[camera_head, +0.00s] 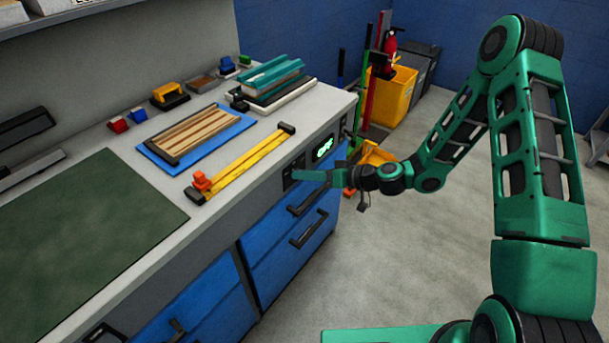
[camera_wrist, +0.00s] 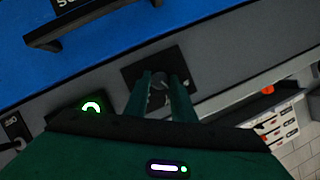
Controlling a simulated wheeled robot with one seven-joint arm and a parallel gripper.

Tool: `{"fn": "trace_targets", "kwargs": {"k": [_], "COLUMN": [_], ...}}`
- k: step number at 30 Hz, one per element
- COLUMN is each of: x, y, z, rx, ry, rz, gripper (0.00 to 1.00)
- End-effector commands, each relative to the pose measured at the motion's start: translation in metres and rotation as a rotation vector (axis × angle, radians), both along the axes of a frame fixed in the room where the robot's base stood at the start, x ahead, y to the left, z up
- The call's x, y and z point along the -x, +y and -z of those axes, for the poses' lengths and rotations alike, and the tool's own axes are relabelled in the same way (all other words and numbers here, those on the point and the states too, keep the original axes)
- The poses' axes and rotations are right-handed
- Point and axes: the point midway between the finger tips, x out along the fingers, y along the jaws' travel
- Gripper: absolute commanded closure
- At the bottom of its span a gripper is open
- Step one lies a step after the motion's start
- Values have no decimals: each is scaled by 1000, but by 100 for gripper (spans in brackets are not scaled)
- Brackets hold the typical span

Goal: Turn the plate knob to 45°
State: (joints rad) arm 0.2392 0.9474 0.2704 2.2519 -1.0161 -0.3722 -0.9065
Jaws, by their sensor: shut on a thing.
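The plate knob (camera_wrist: 160,81) is a small dark grey knob on a square black plate (camera_wrist: 184,68), set in the grey front strip of the bench. My gripper (camera_head: 298,174) reaches the bench front from the right in the head view. In the wrist view, its two green fingers (camera_wrist: 161,90) stand on either side of the knob and are shut on it. The fingers hide part of the knob, and its angle cannot be read. A lit green display (camera_head: 323,148) sits beside the plate; in the wrist view it shows a green arc (camera_wrist: 92,106).
Blue drawers with black handles (camera_head: 309,228) lie below the strip. On the worktop are a yellow bar clamp (camera_head: 245,160), a blue board with a wooden panel (camera_head: 196,134) and a green mat (camera_head: 75,240). A yellow bin (camera_head: 391,95) stands beyond the bench.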

Motion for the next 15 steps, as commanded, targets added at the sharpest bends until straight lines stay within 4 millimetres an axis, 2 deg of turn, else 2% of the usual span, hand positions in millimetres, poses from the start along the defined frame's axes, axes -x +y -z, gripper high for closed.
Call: {"fn": "trace_targets", "kwargs": {"k": [2,15], "x": [-5,-7], "y": [-5,-7], "z": [1,3], "rx": [-40,-238], "ry": [50,302], "rz": [12,14], "gripper": [100,100]}}
